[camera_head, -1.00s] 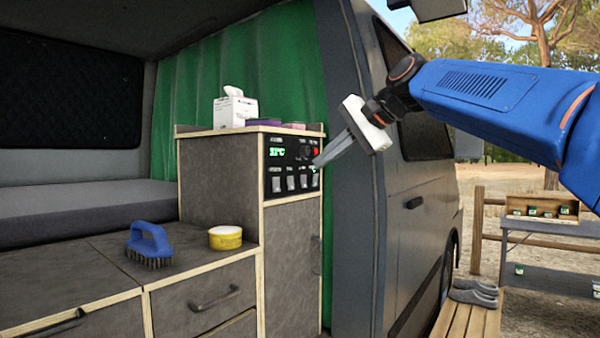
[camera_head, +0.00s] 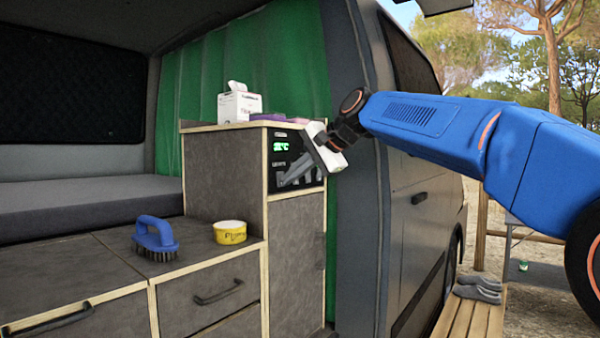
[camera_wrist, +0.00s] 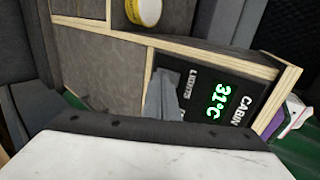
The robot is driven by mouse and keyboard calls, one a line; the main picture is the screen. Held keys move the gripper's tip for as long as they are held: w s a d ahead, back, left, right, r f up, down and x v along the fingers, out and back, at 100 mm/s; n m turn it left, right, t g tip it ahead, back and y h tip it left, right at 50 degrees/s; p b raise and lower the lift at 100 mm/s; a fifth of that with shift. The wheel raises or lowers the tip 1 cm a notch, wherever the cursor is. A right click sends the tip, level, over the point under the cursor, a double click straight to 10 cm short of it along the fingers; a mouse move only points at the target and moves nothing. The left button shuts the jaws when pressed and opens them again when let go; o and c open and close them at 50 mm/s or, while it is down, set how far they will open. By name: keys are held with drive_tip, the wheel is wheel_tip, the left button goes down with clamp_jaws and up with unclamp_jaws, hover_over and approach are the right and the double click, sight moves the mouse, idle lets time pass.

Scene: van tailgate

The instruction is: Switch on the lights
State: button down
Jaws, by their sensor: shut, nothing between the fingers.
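The black control panel (camera_head: 280,160) is set in the front of the tall cabinet and shows a green 31°C readout. In the wrist view the panel (camera_wrist: 204,108) carries the words CABIN and LIGHTS. My gripper (camera_head: 284,184) is shut and empty, its grey fingers in front of the lower part of the panel, over the row of switches. In the wrist view the fingers (camera_wrist: 160,98) cover the area beside the word LIGHTS. The switches are mostly hidden behind the fingers, and I cannot tell whether the fingertips touch one.
A tissue box (camera_head: 238,106) and a purple item (camera_head: 268,117) stand on the cabinet top. A blue brush (camera_head: 155,238) and a yellow tub (camera_head: 230,232) rest on the lower counter. The van's open side edge (camera_head: 355,200) is close to my arm. Shoes (camera_head: 478,288) lie on a wooden bench outside.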

drive_tip(key=shift+w, duration=0.1)
drive_tip(key=shift+w+a+f, duration=0.15)
drive_tip(key=shift+a+f, duration=0.1)
drive_tip(key=shift+f, duration=0.25)
drive_tip(key=shift+r, duration=0.1)
idle(0.3)
